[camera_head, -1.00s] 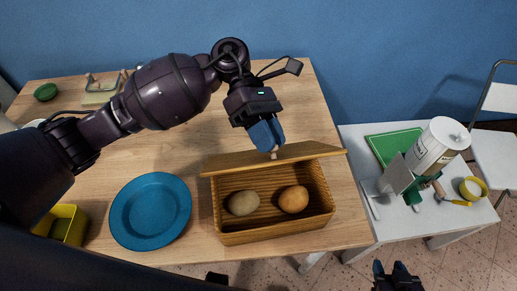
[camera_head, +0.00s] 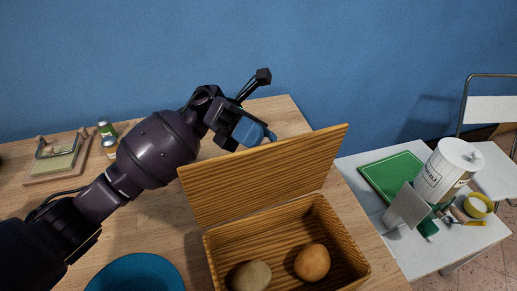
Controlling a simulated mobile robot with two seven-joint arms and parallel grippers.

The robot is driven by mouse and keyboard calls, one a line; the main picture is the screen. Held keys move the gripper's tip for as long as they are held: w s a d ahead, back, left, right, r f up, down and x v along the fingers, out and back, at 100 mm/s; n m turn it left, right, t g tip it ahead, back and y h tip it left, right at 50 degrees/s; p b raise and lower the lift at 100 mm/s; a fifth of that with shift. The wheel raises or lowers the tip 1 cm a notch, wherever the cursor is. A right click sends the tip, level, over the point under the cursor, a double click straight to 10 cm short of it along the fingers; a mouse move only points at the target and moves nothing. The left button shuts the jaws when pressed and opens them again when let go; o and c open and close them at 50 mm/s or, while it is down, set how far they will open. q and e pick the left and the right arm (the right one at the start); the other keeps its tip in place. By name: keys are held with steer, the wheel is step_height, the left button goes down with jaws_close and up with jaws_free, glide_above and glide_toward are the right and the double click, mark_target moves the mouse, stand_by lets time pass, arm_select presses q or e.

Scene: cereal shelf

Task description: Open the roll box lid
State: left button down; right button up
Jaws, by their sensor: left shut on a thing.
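The wooden roll box (camera_head: 363,262) stands on the table with its inside in view. Two rolls lie in it, a paler one (camera_head: 252,276) at left and a browner one (camera_head: 312,262) at right. The lid (camera_head: 262,172) is raised on the far side and stands steeply, with its inner face towards me. My left gripper (camera_head: 262,137) is at the lid's upper edge, behind it, with blue fingers shut on the lid or its handle. The lid partly hides the point of contact. My right gripper is not in view.
A blue plate (camera_head: 136,274) lies left of the box. A wooden holder (camera_head: 58,160) and small jars (camera_head: 108,138) stand at the back left. On the white side table at right are a green board (camera_head: 390,174) and a white canister (camera_head: 447,172).

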arm_select(q)
steer(key=shift+w+a+f+n+g+h+b, duration=0.15)
steer(key=shift+w+f+g+h+b, duration=0.1)
steer(key=shift+w, duration=0.25)
steer(key=shift+w+a+f+n+g+h+b, duration=0.15)
steer(key=shift+w+f+h+b, duration=0.1)
steer(key=shift+w, duration=0.25)
steer(key=shift+w+a, duration=0.15)
steer(key=shift+w, duration=0.15)
steer(key=shift+r, duration=0.1)
steer(key=c, duration=1)
jaws_free()
